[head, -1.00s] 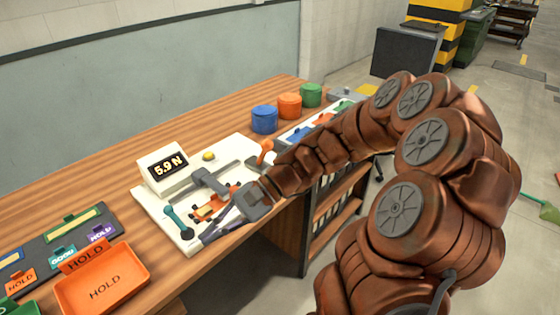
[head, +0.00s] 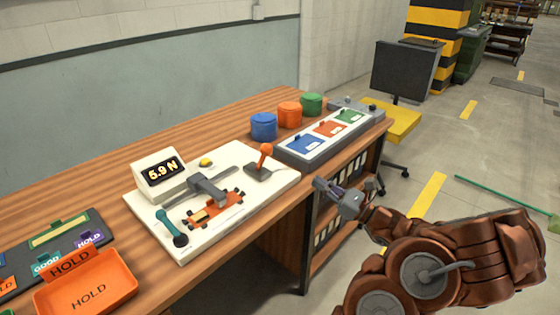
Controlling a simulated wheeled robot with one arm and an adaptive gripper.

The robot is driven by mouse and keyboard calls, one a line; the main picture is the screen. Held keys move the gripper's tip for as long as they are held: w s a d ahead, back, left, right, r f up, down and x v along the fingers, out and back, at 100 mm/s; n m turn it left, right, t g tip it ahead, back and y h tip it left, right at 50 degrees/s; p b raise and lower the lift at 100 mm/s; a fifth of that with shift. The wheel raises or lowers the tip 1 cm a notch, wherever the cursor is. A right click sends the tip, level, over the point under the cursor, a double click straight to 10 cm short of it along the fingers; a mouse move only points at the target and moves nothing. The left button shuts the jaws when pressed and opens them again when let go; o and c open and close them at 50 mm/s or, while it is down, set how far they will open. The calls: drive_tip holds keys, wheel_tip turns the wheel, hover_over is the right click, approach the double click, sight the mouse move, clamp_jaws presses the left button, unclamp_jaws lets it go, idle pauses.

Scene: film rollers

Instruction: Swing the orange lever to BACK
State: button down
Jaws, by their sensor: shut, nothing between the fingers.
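The orange lever (head: 265,156) stands on a dark base plate at the right end of the white test board (head: 285,184), its knob up and leaning slightly right. Its BACK marking cannot be read in this view. My gripper (head: 322,185) is shut and empty. It is off to the right of the lever, by the bench's front edge, and apart from the lever. Its fingers point left.
The white board also carries a display (head: 160,175) reading 5.9 N, a grey clamp (head: 208,188), an orange fixture (head: 214,212) and a teal handle (head: 170,226). A tray with coloured panels (head: 330,134) and three lidded pots (head: 290,114) stand behind. An orange HOLD tray (head: 88,290) is front left.

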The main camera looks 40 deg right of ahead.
sight(271, 153)
drive_tip(key=shift+w, duration=0.1)
drive_tip(key=x, duration=1.4)
drive_tip(key=shift+p, duration=0.3)
